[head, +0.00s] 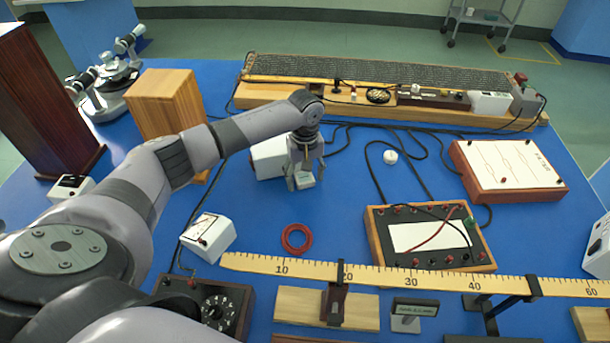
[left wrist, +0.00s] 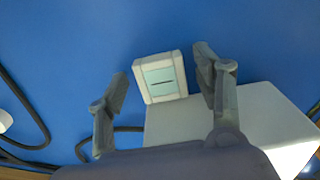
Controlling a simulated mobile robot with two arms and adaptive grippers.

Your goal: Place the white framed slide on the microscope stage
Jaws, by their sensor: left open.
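The white framed slide (left wrist: 164,78), with a pale teal window and a dark line, lies on or near the blue bench top. It also shows low between my left fingers in the head view (head: 305,181). My left gripper (left wrist: 161,66) is open, its fingers on either side of the slide, with visible gaps in the left wrist view. I cannot tell its height above the bench. A grey-white instrument with tubes (head: 112,84) stands at the far left; I cannot tell whether it is the microscope. No stage is clearly visible. My right gripper is out of view.
A white box (head: 268,157) stands close beside my left gripper. A wooden block (head: 166,101) is left of it behind my arm. A red ring (head: 296,238), a small white meter (head: 209,236) and a long ruler (head: 360,273) lie nearer. Black cables cross the blue bench.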

